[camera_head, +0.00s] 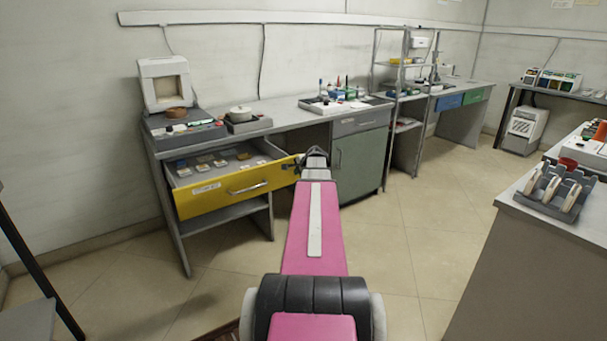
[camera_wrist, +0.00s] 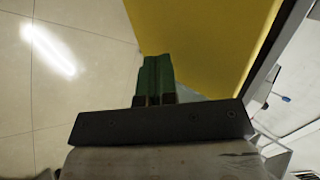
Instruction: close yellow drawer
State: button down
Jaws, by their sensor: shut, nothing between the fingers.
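The yellow drawer (camera_head: 238,190) is pulled out of the workbench at the left, with a metal handle (camera_head: 248,187) on its front and several small items lying inside. Its yellow front also fills the upper middle of the wrist view (camera_wrist: 205,35). My gripper (camera_head: 298,163) is at the right end of the drawer front; in the wrist view its greenish fingers (camera_wrist: 156,75) are together and empty, beside the yellow panel. I cannot tell whether the fingertips touch the panel.
A grey-green cabinet (camera_head: 361,162) stands right of the drawer under the same bench. A grey counter (camera_head: 545,225) with a rack of discs (camera_head: 553,190) is at the right. The tiled floor (camera_head: 425,205) between them is clear. A dark table leg (camera_head: 38,262) is at the left.

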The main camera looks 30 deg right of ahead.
jog(key=shift+w, duration=0.55)
send_near(267, 158)
jog(key=w, duration=0.2)
jog(key=w+f, duration=0.1)
jog(key=w, duration=0.2)
jog(key=w+f, duration=0.1)
jog(key=w, duration=0.1)
jog(key=shift+w, duration=0.2)
jog(key=shift+s, duration=0.1)
